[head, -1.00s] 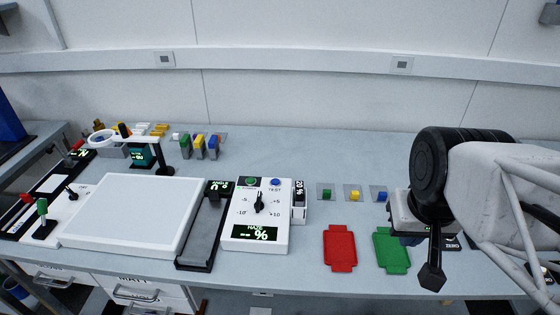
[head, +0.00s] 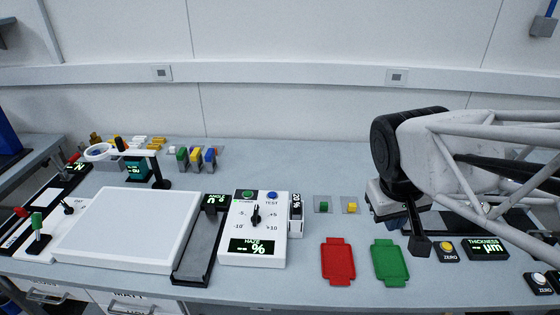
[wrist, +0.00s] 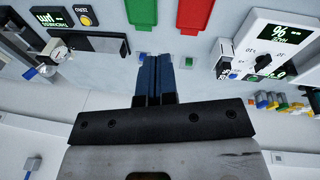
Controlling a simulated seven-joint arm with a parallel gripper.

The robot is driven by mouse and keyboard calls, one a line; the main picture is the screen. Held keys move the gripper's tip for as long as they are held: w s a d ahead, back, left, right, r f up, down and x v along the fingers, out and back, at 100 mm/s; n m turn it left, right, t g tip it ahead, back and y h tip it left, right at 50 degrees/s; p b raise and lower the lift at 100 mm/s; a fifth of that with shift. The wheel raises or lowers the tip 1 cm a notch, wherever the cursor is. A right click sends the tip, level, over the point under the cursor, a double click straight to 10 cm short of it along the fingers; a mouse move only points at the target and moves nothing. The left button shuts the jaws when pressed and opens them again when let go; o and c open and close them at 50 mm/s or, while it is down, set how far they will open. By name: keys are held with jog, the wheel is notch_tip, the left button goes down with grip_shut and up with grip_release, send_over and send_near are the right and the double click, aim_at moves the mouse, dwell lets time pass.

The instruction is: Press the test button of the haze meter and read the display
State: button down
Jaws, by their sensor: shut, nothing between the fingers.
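My gripper (head: 420,246) is well to the right of the meter, beyond the green tray, touching neither. Its fingers are shut and empty in the wrist view (wrist: 155,60).
Red (head: 337,262) and green (head: 390,263) trays lie between the meter and my gripper. Small pads with a green (head: 323,205) and a yellow block (head: 351,207) sit behind them. A thickness gauge display (head: 487,248) is at right.

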jog(key=w+a+n+h, duration=0.2)
jog(key=w+a+n, duration=0.1)
jog(key=w, duration=0.5)
jog(key=n+t+h, duration=0.3)
jog(key=n+h, duration=0.1)
jog(key=n, duration=0.7)
send_over(272, 195)
notch_tip(272, 195, down, 9)
jog(key=shift+f, duration=0.15)
jog(key=shift+f, duration=0.1)
jog(key=shift+f, duration=4.3)
